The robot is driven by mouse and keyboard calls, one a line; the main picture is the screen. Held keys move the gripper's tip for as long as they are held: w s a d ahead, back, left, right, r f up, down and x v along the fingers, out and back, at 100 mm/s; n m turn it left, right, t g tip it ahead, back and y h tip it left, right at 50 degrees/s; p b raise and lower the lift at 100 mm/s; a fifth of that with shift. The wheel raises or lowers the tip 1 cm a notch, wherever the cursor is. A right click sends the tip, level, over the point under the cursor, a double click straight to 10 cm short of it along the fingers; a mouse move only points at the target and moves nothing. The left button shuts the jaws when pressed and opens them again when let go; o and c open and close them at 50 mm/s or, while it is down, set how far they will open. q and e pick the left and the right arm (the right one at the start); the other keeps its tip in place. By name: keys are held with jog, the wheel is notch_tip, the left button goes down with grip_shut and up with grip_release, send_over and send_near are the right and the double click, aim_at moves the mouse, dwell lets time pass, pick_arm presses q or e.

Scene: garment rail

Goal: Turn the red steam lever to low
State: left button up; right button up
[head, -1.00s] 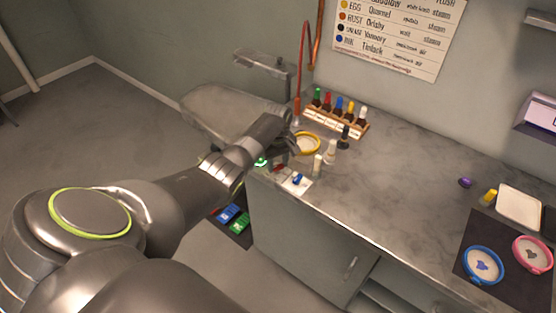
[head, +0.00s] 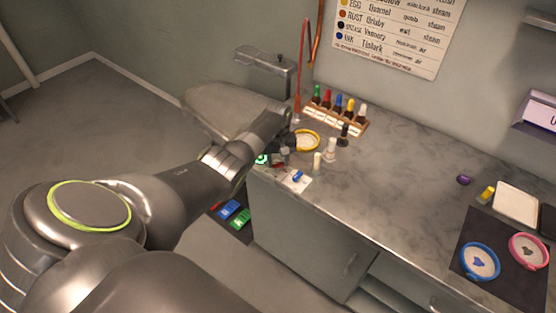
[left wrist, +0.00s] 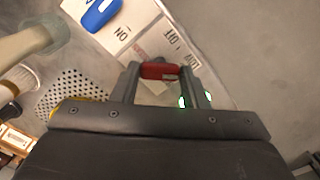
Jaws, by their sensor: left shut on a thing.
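The red steam lever (left wrist: 158,71) shows in the left wrist view, between the two fingers of my left gripper (left wrist: 160,76). The fingers are shut on it from both sides. The lever sits on a white label panel (left wrist: 138,48) with printed words, among them ON, OFF and what looks like LOW. In the head view my left gripper (head: 281,157) is low over the panel at the counter's left front corner and mostly hides the lever. My right gripper is in neither view.
A blue lever (left wrist: 101,13) stands on the same panel; it also shows in the head view (head: 298,176). A pale bottle (head: 317,163), a yellow-rimmed ring (head: 306,140) and a rack of coloured bottles (head: 336,120) are close by. The counter's middle (head: 400,185) is clear.

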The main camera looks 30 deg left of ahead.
aim_at(278, 163)
pick_arm(q)
jog(key=shift+r, duration=0.1)
jog(key=o, duration=1)
jog(key=shift+r, duration=0.35)
notch_tip(278, 163, up, 17)
jog(key=shift+f+b, duration=0.2)
jog(key=shift+b, duration=0.6)
